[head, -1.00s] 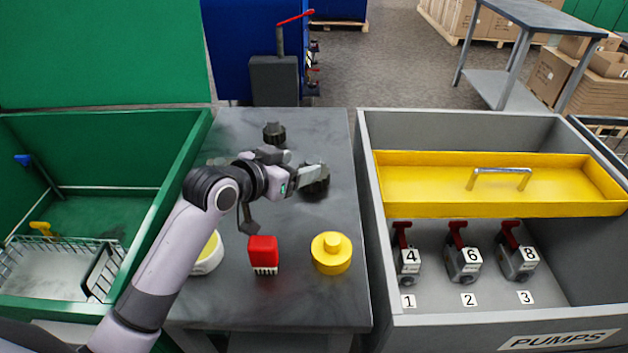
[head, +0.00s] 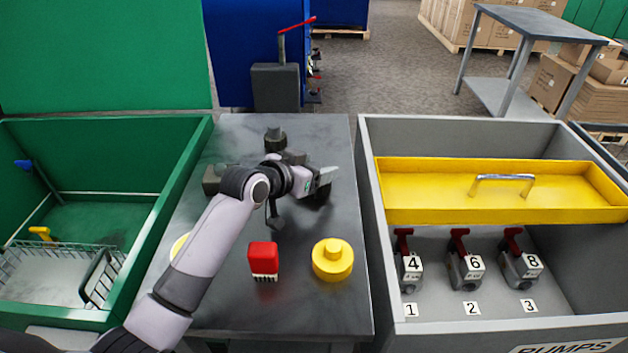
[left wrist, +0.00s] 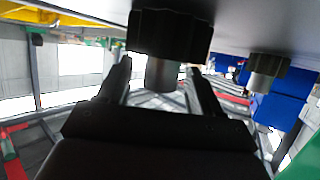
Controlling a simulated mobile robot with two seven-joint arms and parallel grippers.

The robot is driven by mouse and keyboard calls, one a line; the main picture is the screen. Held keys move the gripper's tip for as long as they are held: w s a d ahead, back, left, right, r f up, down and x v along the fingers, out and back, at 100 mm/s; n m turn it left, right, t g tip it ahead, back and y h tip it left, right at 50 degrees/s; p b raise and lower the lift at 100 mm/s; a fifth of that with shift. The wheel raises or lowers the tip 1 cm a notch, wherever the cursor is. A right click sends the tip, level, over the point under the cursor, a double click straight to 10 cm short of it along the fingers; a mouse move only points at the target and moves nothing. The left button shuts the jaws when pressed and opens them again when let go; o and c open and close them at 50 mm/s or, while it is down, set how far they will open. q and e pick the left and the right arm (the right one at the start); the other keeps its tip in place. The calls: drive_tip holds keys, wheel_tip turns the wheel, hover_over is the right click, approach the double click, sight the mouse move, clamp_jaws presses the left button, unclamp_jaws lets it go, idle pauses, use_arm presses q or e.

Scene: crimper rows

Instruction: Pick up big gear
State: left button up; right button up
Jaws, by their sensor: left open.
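The big dark gear (head: 322,196) stands on the grey table, partly hidden behind my left gripper (head: 322,177) in the head view. In the left wrist view the big gear (left wrist: 170,36) shows a toothed dark disc with a narrower grey hub. My left gripper (left wrist: 159,70) is open there, with one finger on each side of the hub; I cannot tell whether they touch it. A smaller-looking dark gear (head: 275,138) stands farther back on the table and also shows at the right of the left wrist view (left wrist: 268,68). My right gripper is not in view.
A red brush-like block (head: 263,258) and a yellow stepped cylinder (head: 333,260) stand nearer on the table (head: 300,305). A dark grey block (head: 211,180) is left of the arm. A green bin (head: 185,190) and a grey pumps bin (head: 366,240) flank the table.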

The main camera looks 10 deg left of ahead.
use_arm(q)
clamp_jaws()
drive_tip(key=shift+r, duration=0.15)
drive_tip(key=shift+r, duration=0.1)
